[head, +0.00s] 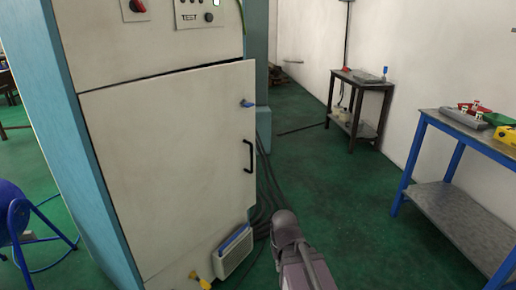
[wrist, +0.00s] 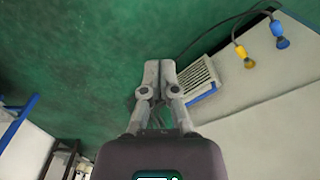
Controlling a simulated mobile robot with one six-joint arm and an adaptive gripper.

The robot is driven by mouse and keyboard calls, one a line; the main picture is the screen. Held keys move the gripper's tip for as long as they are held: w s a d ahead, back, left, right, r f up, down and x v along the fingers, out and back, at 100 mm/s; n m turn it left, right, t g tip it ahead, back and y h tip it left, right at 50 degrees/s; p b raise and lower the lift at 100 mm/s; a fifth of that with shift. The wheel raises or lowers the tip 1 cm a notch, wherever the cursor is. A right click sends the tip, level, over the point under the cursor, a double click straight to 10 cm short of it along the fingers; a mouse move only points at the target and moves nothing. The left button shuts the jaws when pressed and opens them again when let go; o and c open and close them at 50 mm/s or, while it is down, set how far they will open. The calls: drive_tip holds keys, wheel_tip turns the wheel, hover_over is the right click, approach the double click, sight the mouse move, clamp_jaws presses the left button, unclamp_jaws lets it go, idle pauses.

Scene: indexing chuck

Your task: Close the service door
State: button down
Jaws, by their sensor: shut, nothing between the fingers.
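The service door (head: 165,150) is a large pale panel on the front of the cabinet in the head view. Its right edge sticks out past the panel above, so it looks slightly ajar; the gap behind it is not clearly visible. A black handle (head: 249,157) and a blue latch (head: 247,104) are near its right edge. My gripper (wrist: 160,65) is shut and empty in the wrist view, with green floor behind its fingertips. A pale cabinet surface (wrist: 285,85) is to its right, apart from the fingers as far as I can tell. The head view shows only my arm.
A louvred vent box (head: 235,253) and a yellow plug (head: 199,280) are low on the cabinet. Dark cables (head: 264,190) lie along its right side. A blue-framed bench (head: 455,190) and a dark stand (head: 360,88) are at right. Green floor between is mostly clear.

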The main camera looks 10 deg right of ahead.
sight(254, 146)
drive_tip(key=w+d+r+n+t+h, duration=0.1)
drive_tip(key=w+d+r+t+h, duration=0.15)
drive_tip(key=w+d, duration=0.4)
drive_tip(key=w+d+r+t+h, duration=0.1)
drive_tip(key=w+d+r+t, duration=0.25)
drive_tip(key=w, duration=0.55)
drive_tip(key=w+d+r+n+t+h, duration=0.1)
drive_tip(key=w+d+r+t+h, duration=0.2)
drive_tip(key=w, duration=0.4)
drive_tip(key=w+d+r+n+t+y, duration=0.2)
drive_tip(key=w+r+n+t+y, duration=0.1)
drive_tip(key=w+r+n+t, duration=0.45)
drive_tip(key=w+a+r+n+g+y, duration=0.1)
drive_tip(key=w+a+n+y, duration=0.1)
drive_tip(key=n+y, duration=0.5)
drive_tip(key=w+a+n+g+y, duration=0.1)
drive_tip(key=w+a+n+y, duration=0.1)
drive_tip(key=n+y, duration=0.6)
drive_tip(key=shift+w+a+r+n, duration=0.3)
drive_tip(key=shift+a+r+n, duration=0.1)
drive_tip(key=shift+a+n, duration=0.35)
drive_tip(key=shift+w+a+g, duration=0.1)
drive_tip(key=shift+a+g, duration=0.1)
drive_tip(key=shift+g, duration=0.05)
drive_tip(key=x, duration=1.3)
drive_tip(key=shift+w+a, duration=0.15)
drive_tip(key=shift+w, duration=0.25)
